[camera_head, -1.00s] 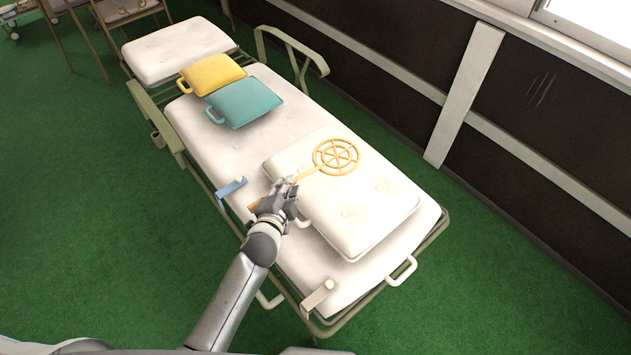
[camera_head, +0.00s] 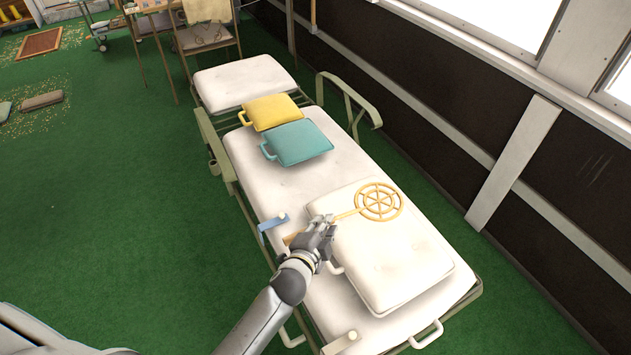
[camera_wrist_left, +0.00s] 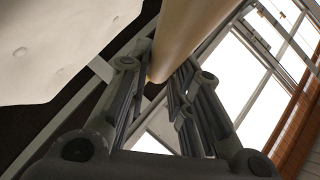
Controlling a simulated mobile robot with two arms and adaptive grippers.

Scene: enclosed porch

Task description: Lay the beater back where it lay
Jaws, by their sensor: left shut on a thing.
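The beater (camera_head: 379,201) is a yellow wicker-like ring with spokes on a thin handle. In the head view its head shows over the white cushion (camera_head: 400,262) at the near end of the bed; I cannot tell whether it touches the cushion. My left gripper (camera_head: 322,228) is shut on the handle, near the cushion's left edge. In the left wrist view the pale handle (camera_wrist_left: 190,35) runs between the fingers (camera_wrist_left: 160,90). The handle's end shows a little to the left of the gripper. My right gripper is not in view.
The bed's white mattress (camera_head: 245,160) carries a teal cushion (camera_head: 297,143) and a yellow cushion (camera_head: 271,112) further back. A blue clip-like piece (camera_head: 272,222) sits on the bed's left edge. Green rails flank the bed. A dark wall stands to the right; green floor lies open on the left.

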